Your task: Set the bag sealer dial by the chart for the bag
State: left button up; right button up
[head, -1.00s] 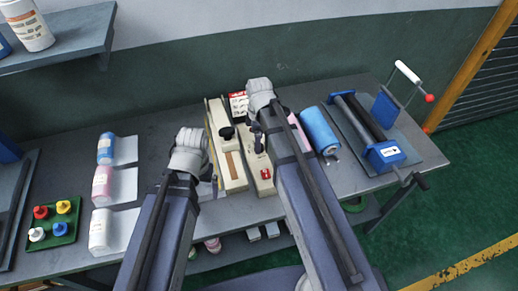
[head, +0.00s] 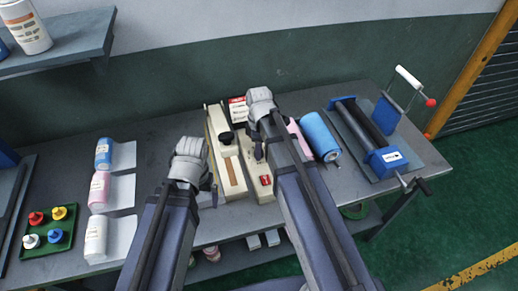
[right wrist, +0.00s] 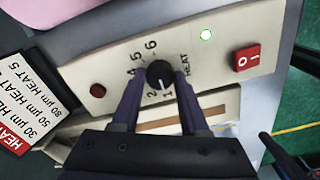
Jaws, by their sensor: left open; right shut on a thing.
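The cream bag sealer (head: 232,172) stands on the bench in the head view. In the right wrist view its front panel (right wrist: 120,60) shows a black dial (right wrist: 159,73) ringed by numbers and the word HEAT. The dial's white mark faces the bottom of the picture, near the 1. My right gripper (right wrist: 158,88) is shut on the dial; in the head view my right gripper (head: 258,142) partly hides the sealer. The chart (right wrist: 32,100) lists 30, 50 and 80 µm with HEAT values; the 80 line reads 5. My left gripper (head: 210,188) is open, left of the sealer.
A blue roll (head: 320,136) and a blue roller device (head: 385,158) stand to the right.

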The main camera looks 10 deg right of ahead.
grip_shut()
jog(key=m, duration=0.5)
jog(key=shift+m, duration=0.3)
jog(key=m, duration=0.3)
jog(key=shift+m, duration=0.3)
jog(key=m, duration=0.3)
jog(key=shift+m, duration=0.4)
jog(key=m, duration=1.2)
jog(key=shift+m, duration=0.3)
